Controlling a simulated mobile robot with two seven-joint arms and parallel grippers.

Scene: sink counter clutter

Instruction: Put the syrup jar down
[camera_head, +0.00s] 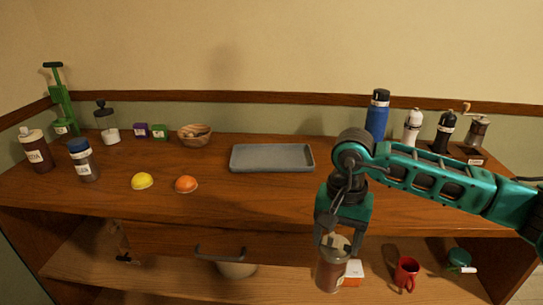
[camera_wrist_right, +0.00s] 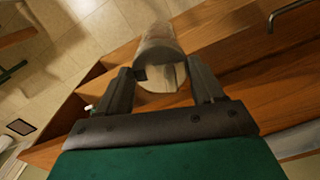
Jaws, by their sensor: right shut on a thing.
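The syrup jar (camera_head: 331,276), a brown jar with a pale lid, is upright in my right gripper (camera_head: 337,240). The gripper points down, and its fingers are around the top of the jar. In the head view the jar appears in front of the counter's front edge, over the lower shelf; I cannot tell whether it touches the shelf. In the right wrist view the jar (camera_wrist_right: 158,45) sits between the two fingers (camera_wrist_right: 162,88). Its label is not readable. My left gripper is not in view.
The lower shelf (camera_head: 190,285) holds a white-and-orange box (camera_head: 354,272), a red mug (camera_head: 406,272) and a green item (camera_head: 459,259). On the counter (camera_head: 250,200) are a grey tray (camera_head: 272,171), a lemon (camera_head: 142,181), an orange (camera_head: 186,184) and several bottles.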

